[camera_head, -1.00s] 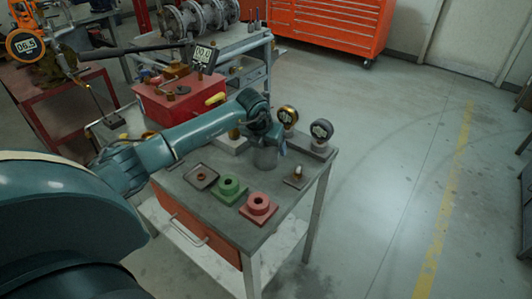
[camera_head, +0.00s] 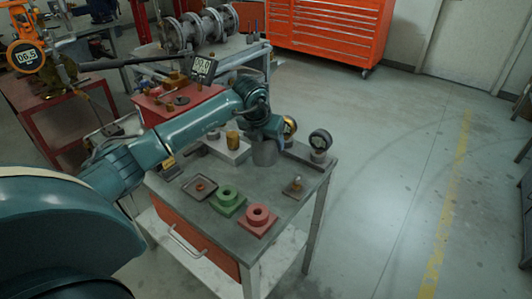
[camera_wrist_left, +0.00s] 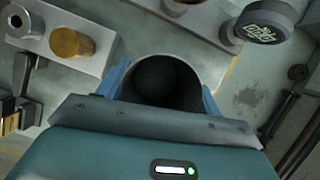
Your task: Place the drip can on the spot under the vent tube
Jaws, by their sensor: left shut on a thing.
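The drip can is a grey open-topped cylinder (camera_head: 264,153), held above the back part of the small grey-topped cart (camera_head: 232,237). My left gripper (camera_head: 265,134) is shut on it. In the left wrist view the can's dark, round mouth (camera_wrist_left: 165,80) faces the camera, with a blue finger on each side. The can looks roughly upright and apart from the cart top. I cannot clearly make out the vent tube or the spot under it. My right gripper is not in view.
The cart holds a green block (camera_head: 228,202), a red block (camera_head: 257,220), a small tray (camera_head: 199,187) and a gauge (camera_head: 320,140). A white block with a brass cylinder (camera_head: 232,140) stands behind. A red table (camera_head: 45,110) is at left. The floor at right is clear.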

